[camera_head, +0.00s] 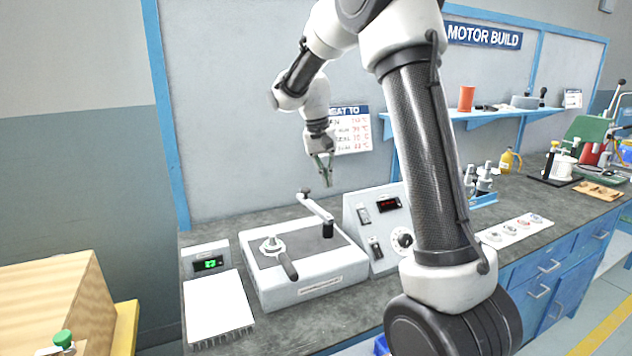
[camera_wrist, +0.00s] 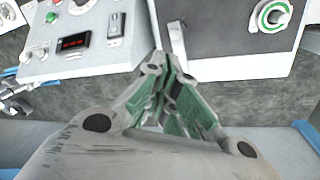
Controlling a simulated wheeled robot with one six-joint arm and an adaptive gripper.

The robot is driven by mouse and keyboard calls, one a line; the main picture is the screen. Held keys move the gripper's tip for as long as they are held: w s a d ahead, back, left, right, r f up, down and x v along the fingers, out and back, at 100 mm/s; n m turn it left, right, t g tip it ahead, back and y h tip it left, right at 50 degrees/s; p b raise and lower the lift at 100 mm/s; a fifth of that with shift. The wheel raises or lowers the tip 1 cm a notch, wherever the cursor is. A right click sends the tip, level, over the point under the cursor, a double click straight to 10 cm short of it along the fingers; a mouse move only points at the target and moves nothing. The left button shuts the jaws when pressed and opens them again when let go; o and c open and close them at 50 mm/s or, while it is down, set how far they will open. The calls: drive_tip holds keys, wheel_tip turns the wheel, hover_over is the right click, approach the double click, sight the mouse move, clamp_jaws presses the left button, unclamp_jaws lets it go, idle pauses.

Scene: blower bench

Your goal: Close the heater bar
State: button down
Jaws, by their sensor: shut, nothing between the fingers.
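The heater bar (camera_head: 316,208) is a pale bar on the white heater unit (camera_head: 310,284) with a dark top. One end sits at a dark post (camera_head: 328,230) on the right of the top. The other end, with a dark knob (camera_head: 305,191), points toward the back, away from the round fitting (camera_head: 271,244) with a dark handle on the left. My gripper (camera_head: 328,184) is shut and empty, above and behind the unit near the knob end. In the wrist view my gripper (camera_wrist: 160,62) has its tips close to the bar (camera_wrist: 177,42); contact cannot be told.
A control box (camera_head: 373,226) with a red display stands right of the unit. A small meter (camera_head: 207,261) and a white pad (camera_head: 217,307) lie left. The blue-framed back panel (camera_head: 240,110) rises behind the bench. Bare bench shows behind the unit.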

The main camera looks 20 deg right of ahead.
drive_tip(key=w+d+r+m+h, duration=0.1)
drive_tip(key=w+r+m, duration=0.1)
drive_tip(key=w+m, duration=0.4)
drive_tip(key=w+d+r+m+h, duration=0.1)
drive_tip(key=w+d+r+m, duration=0.1)
drive_tip(key=w+m, duration=0.3)
wheel_tip(320, 180, down, 10)
drive_tip(key=a, duration=0.1)
drive_tip(key=shift+r+m+t, duration=0.25)
drive_tip(key=shift+m+t, duration=0.05)
drive_tip(key=shift+t, duration=0.1)
drive_tip(key=shift+w+a, duration=0.1)
drive_tip(key=shift+a, duration=0.1)
